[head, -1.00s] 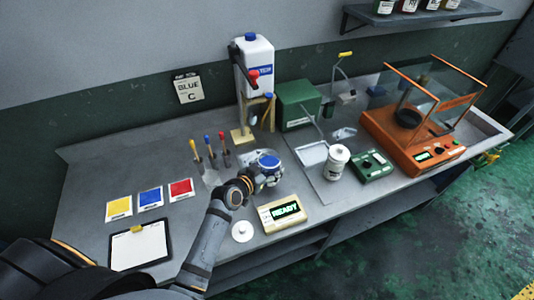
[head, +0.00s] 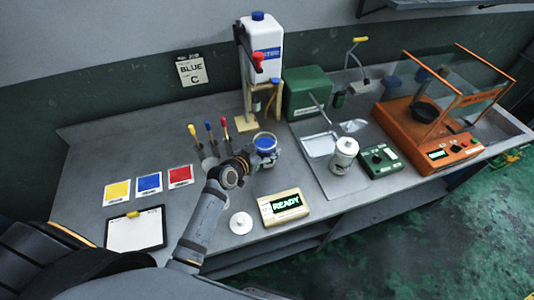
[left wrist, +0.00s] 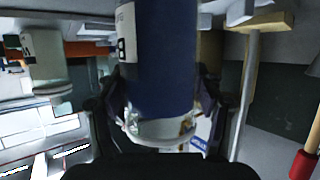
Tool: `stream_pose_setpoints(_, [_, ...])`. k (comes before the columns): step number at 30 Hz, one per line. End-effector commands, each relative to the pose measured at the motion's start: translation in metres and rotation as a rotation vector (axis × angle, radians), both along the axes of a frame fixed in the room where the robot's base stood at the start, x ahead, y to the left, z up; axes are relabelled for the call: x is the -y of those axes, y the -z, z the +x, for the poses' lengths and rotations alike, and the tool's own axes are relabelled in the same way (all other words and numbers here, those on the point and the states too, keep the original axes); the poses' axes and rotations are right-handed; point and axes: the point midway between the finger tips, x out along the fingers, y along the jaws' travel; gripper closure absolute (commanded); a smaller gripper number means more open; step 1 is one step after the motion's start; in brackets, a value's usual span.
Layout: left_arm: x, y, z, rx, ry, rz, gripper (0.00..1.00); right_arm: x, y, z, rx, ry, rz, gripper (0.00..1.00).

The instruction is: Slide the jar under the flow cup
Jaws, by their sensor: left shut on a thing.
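The jar (head: 265,144) holds blue paint and sits in my left gripper (head: 254,158) in the head view. The gripper is shut around its sides. In the left wrist view the blue jar (left wrist: 158,65) fills the middle between the two fingers. The stand (head: 246,123) with a white jug (head: 262,50) and red tap is behind and slightly left of the jar. A small grey part hangs under the stand's frame; I cannot tell whether it is the flow cup. The jar is in front of the stand, apart from it. My right gripper is out of view.
Several brushes (head: 209,135) stand left of the jar. A green box (head: 307,92) is right of the stand. A white canister (head: 344,155), a READY timer (head: 284,206) and an orange balance (head: 425,140) are to the right. Bare bench lies in front of the stand.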

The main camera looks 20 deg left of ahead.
Motion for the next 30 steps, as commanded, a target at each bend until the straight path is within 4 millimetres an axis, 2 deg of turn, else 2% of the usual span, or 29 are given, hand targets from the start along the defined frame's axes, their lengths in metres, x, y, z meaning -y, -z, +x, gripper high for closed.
stream_pose_setpoints(18, [-0.027, 0.006, 0.040, 0.005, -0.001, 0.000, 0.82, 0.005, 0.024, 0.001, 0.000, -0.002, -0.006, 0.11])
stream_pose_setpoints(30, [-0.032, 0.005, 0.048, 0.004, -0.001, -0.001, 0.82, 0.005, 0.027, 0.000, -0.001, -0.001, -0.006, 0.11])
